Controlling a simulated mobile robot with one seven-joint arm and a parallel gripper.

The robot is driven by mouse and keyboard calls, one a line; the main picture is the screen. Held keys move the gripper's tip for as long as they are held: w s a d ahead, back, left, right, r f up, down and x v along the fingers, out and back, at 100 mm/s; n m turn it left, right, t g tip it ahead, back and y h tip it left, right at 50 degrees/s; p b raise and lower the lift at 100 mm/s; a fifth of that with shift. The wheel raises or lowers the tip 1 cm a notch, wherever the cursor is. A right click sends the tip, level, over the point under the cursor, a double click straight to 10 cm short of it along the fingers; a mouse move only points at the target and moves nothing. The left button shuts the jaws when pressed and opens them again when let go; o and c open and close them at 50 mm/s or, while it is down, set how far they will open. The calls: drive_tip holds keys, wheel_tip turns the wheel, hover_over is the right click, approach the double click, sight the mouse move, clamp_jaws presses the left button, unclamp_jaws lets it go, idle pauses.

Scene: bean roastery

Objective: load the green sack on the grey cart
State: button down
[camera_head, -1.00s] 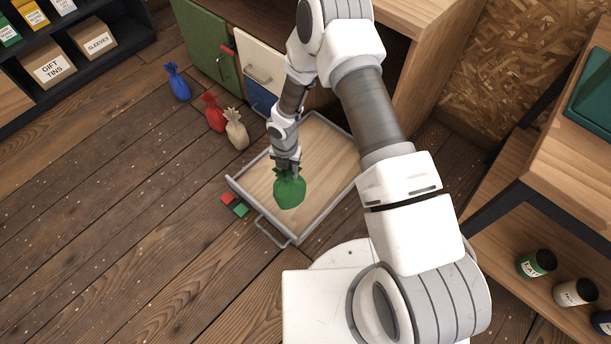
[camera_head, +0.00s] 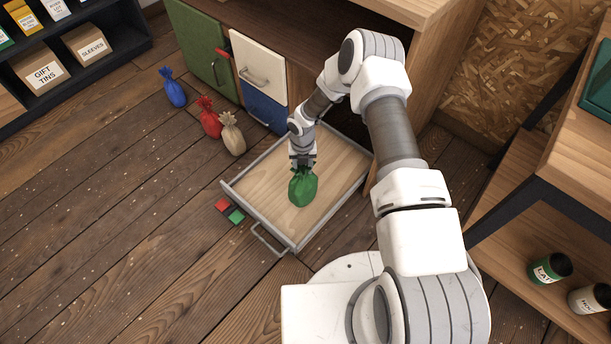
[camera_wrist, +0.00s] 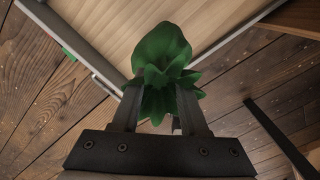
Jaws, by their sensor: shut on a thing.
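The green sack (camera_head: 303,188) is held by its gathered neck in my gripper (camera_head: 303,167), which is shut on it. The sack hangs over the wooden bed of the grey cart (camera_head: 262,222), near its middle; I cannot tell whether it touches the bed. In the wrist view, the green sack (camera_wrist: 162,50) is between the fingers of my gripper (camera_wrist: 158,100), with the pale bed of the cart behind it. The cart has a low grey rim and a handle at its near end. No other load shows on it.
A blue sack (camera_head: 174,88), a red sack (camera_head: 209,118) and a beige sack (camera_head: 231,134) stand on the floor left of the cart. Cabinets (camera_head: 262,75) are behind; shelves with tins stand right.

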sight(303, 183)
drive_tip(key=shift+w+d+f, duration=0.35)
drive_tip(key=shift+w+d, duration=0.05)
drive_tip(key=shift+w, duration=0.1)
drive_tip(key=shift+f+b, duration=1.05)
drive_tip(key=shift+f, duration=1)
drive_tip(key=shift+c, duration=2.2)
unclamp_jaws()
drive_tip(key=shift+f, duration=0.1)
